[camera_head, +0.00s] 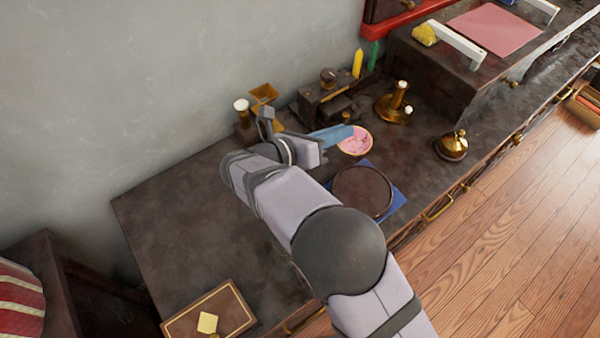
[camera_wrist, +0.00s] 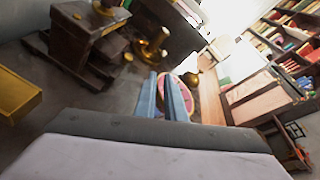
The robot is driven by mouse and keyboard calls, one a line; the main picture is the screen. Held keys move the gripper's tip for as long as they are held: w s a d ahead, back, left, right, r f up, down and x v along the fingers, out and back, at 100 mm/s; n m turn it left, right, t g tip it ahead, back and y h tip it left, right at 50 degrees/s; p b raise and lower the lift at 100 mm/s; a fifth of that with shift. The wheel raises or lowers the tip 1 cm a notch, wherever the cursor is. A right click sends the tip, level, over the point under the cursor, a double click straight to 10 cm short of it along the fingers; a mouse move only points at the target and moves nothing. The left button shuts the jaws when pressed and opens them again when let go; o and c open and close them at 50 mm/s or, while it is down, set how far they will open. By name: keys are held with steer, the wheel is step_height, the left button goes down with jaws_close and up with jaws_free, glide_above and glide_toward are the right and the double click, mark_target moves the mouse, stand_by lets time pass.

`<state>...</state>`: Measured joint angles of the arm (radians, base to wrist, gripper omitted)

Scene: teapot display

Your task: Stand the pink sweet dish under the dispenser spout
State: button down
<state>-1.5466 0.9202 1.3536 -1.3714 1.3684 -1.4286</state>
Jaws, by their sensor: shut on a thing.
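The pink sweet dish (camera_head: 355,141), round with a pale rim and pink contents, is at the blue fingertips of my gripper (camera_head: 344,132). My gripper is shut on its near edge. In the wrist view the dish (camera_wrist: 187,82) shows beside and behind the blue fingers (camera_wrist: 163,78), partly hidden by them. I cannot tell whether it touches the counter. A dark boxy device with a knob on top (camera_head: 328,97), likely the dispenser, stands behind the gripper to the upper left of the dish. It also shows in the wrist view (camera_wrist: 82,30). Its spout is not clear.
A brass stand (camera_head: 393,107) is right of the dish, with a brass bell (camera_head: 453,146) further right. A dark round plate (camera_head: 362,191) on a blue mat (camera_head: 398,199) lies in front. Yellow and green candles (camera_head: 358,64) stand behind. The counter's left part is mostly clear.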

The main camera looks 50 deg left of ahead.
steer(key=s+a+r+n+y+b, duration=0.1)
steer(key=s+a+r+n+y, duration=0.15)
steer(key=s, duration=0.35)
steer(key=s+a+r+n+y+b, duration=0.1)
steer(key=s+a+y+b, duration=0.1)
steer(key=s+a, duration=0.25)
steer(key=shift+g, duration=0.4)
steer(key=shift+s+d+f+b, duration=0.1)
steer(key=shift+s+f+b, duration=0.1)
steer(key=shift+f, duration=2.4)
steer(key=shift+s+d+f+b, duration=0.1)
steer(key=shift+s+f, duration=0.1)
steer(key=shift+f, duration=2.4)
steer(key=c, duration=1.8)
jaws_free()
steer(key=shift+f, duration=0.1)
steer(key=shift+v, duration=3.8)
